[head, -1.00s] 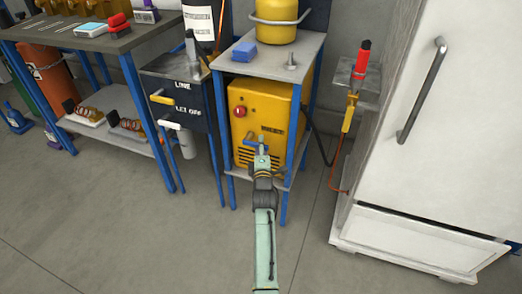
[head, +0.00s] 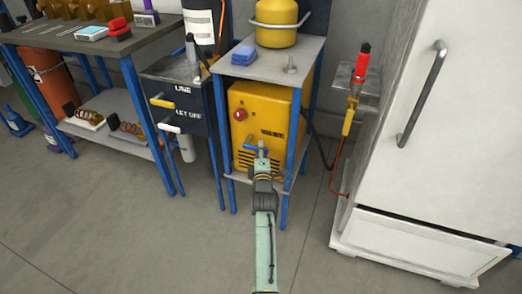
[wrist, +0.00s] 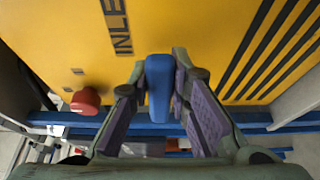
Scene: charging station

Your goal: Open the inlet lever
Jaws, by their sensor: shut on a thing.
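The inlet lever is a blue handle on the front of a yellow machine (head: 270,105). In the wrist view the blue lever (wrist: 159,88) stands between the two fingers of my gripper (wrist: 159,73), with black "INLE" lettering beside it on the yellow panel. My gripper is shut on the lever. In the head view my gripper (head: 261,150) is at the lower front of the machine, and part of the blue lever (head: 249,148) shows to its left. The lever's pivot is hidden.
A red knob (wrist: 86,98) is on the panel left of the lever. Blue posts of the stand (head: 293,150) flank the machine. A yellow handle (head: 162,102) and a white handle (head: 171,128) are on the dark panel to the left. A white cabinet (head: 440,120) stands right. The front floor is clear.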

